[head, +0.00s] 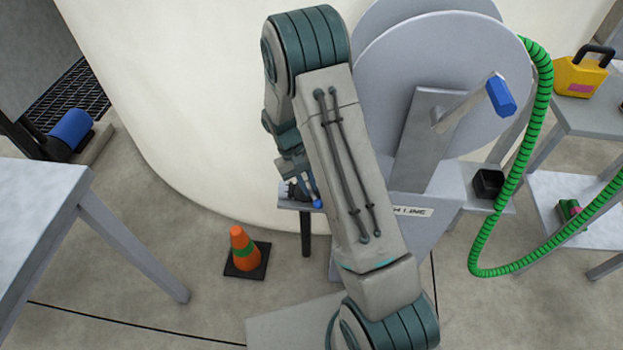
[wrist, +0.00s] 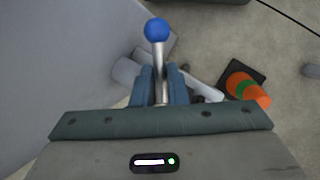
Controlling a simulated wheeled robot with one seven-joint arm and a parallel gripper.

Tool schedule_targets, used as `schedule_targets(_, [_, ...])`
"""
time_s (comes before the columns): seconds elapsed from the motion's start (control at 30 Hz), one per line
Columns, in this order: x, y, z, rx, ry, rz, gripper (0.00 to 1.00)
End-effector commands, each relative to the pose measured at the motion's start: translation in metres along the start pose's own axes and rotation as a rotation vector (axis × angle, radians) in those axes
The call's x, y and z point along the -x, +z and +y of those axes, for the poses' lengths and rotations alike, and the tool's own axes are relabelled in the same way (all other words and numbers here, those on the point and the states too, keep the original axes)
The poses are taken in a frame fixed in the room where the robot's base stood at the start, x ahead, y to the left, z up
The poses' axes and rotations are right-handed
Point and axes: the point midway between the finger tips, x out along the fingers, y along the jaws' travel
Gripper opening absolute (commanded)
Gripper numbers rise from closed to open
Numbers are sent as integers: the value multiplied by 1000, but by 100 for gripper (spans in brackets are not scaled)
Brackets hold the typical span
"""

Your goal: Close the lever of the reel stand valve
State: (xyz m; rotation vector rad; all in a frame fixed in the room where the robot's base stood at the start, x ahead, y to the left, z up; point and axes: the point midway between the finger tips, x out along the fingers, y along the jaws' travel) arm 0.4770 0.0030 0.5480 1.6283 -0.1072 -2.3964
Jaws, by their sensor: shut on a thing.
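The valve lever (wrist: 158,60) is a metal rod with a blue ball knob (wrist: 157,30) at its end, in the wrist view. My gripper (wrist: 165,85) is shut on the lever's rod, below the knob, with a blue finger on each side. In the head view my gripper (head: 309,190) is partly hidden behind my arm, and the blue knob (head: 317,204) shows just below it. The reel stand (head: 415,215) is a grey frame with large grey discs, right of my arm. The valve body is mostly hidden; pale pipe parts (wrist: 205,90) show behind the fingers.
An orange cone (head: 239,248) with a green band stands on the floor left of the stand. A grey table (head: 40,200) is at left. A green hose (head: 520,150) hangs at right, near shelves holding a yellow container (head: 582,76). A curved pale wall (head: 190,100) rises behind.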

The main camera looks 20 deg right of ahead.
Motion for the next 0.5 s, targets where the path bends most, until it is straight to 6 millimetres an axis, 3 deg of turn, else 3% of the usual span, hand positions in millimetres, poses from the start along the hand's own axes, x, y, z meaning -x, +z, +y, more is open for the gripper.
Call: schedule_targets(0.5, [7, -4, -16, -384, -159, -82, 0])
